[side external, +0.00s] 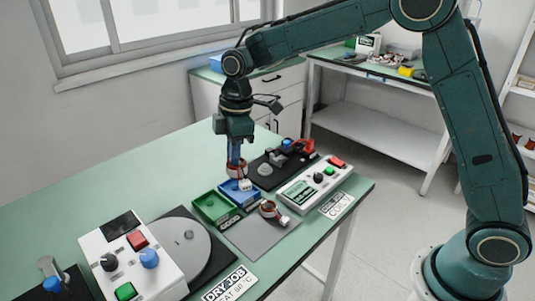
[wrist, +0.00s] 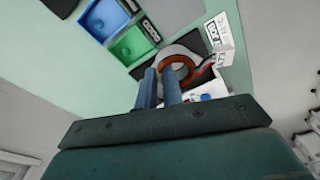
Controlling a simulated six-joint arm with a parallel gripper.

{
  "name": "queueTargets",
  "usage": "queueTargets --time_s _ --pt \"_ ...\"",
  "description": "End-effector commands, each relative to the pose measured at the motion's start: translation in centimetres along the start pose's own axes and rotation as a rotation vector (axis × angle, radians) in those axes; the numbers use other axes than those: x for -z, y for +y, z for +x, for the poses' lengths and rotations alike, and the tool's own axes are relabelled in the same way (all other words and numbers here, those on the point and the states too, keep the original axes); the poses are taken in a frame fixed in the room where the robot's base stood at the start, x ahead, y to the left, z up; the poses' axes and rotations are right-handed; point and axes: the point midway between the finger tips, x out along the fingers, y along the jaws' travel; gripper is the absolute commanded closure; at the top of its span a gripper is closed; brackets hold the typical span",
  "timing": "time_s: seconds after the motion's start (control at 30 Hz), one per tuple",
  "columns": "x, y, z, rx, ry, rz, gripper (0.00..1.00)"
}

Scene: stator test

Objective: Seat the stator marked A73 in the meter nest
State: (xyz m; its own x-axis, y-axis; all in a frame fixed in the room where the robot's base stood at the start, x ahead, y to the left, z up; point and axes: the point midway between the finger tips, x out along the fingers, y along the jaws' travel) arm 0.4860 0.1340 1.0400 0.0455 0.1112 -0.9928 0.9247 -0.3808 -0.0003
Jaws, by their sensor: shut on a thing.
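My gripper (side external: 236,163) points down and is shut on a stator (side external: 235,171), a copper-red ring with a white tag hanging from it. It holds the stator above the blue tray (side external: 252,196). In the wrist view the held stator (wrist: 178,68) is at the fingertips, with its tag (wrist: 222,60) to the right. The tag's marking is too small to read surely. A second stator (side external: 268,209) with leads lies on the grey mat (side external: 262,238). The white meter box (side external: 318,180) stands at the right, in front of a black board (side external: 291,157) with a round grey piece (side external: 265,169).
A green tray (side external: 214,207) adjoins the blue one. A round grey plate (side external: 184,262) and a white control box (side external: 127,258) with knobs stand at the near left. A "DRY JOB" card (side external: 230,285) lies at the table's front edge. The table's back left is clear.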

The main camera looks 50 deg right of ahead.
Motion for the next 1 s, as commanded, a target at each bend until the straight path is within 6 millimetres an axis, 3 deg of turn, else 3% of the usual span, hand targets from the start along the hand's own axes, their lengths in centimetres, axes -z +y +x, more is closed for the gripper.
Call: queueTargets --time_s 1.0 --pt "-3.6 6.8 2.1 -0.169 0.0 1.378 1.0"
